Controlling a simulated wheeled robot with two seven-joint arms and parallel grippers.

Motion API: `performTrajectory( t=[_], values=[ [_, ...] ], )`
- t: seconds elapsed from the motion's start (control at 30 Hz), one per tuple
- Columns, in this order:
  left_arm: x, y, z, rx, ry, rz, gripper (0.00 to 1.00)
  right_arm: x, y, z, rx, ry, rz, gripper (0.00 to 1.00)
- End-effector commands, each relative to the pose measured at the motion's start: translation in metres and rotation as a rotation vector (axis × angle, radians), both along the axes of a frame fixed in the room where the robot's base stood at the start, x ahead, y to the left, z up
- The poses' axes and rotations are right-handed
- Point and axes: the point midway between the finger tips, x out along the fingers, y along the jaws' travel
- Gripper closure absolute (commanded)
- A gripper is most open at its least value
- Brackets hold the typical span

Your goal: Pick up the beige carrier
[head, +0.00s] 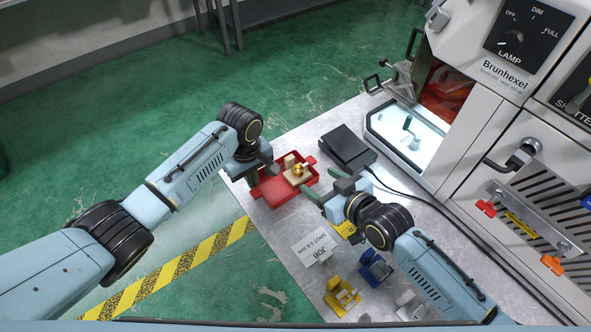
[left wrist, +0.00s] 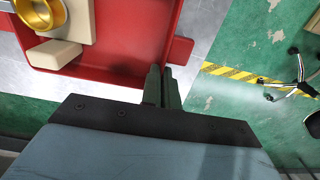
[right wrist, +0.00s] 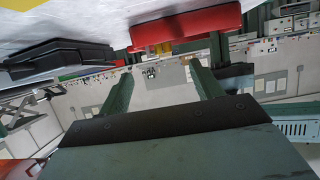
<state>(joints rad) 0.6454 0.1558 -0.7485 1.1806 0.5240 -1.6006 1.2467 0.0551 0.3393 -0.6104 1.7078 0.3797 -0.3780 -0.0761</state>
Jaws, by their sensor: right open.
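The beige carrier (head: 295,179) sits in the red tray (head: 274,196), with a gold ring-shaped part (head: 299,169) on it and a beige upright block (head: 289,161) beside the part. In the left wrist view the carrier (left wrist: 82,22) shows only partly, at the top left. My left gripper (head: 253,179) is at the tray's left side, its fingers (left wrist: 161,72) together and nothing visible between them. My right gripper (head: 322,194) is open and empty just right of the tray. In the right wrist view its fingers (right wrist: 160,75) are apart, with the tray's red wall (right wrist: 190,27) ahead.
A black pedal-like box (head: 346,148) with a cable lies behind the tray. A white job card (head: 316,245), a blue fixture (head: 375,268) and a yellow one (head: 342,297) stand nearer. The machine (head: 480,130) with a lit bay borders the table on the right.

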Motion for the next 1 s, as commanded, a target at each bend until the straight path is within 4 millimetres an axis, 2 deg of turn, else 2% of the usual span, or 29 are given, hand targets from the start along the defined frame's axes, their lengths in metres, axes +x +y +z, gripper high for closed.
performTrajectory(
  t=[0.5,0.87,1.0],
  values=[
    [0.000,0.000,0.000,-0.001,-0.001,0.000,1.00,0.045,0.033,-0.017,0.001,0.001,0.000,0.35],
    [0.000,0.000,0.000,-0.001,-0.001,0.000,1.00,0.049,0.036,-0.020,0.000,0.000,0.000,0.35],
    [0.000,0.000,0.000,-0.001,-0.001,0.000,1.00,0.049,0.036,-0.020,0.000,0.000,0.000,0.53]
  ],
)
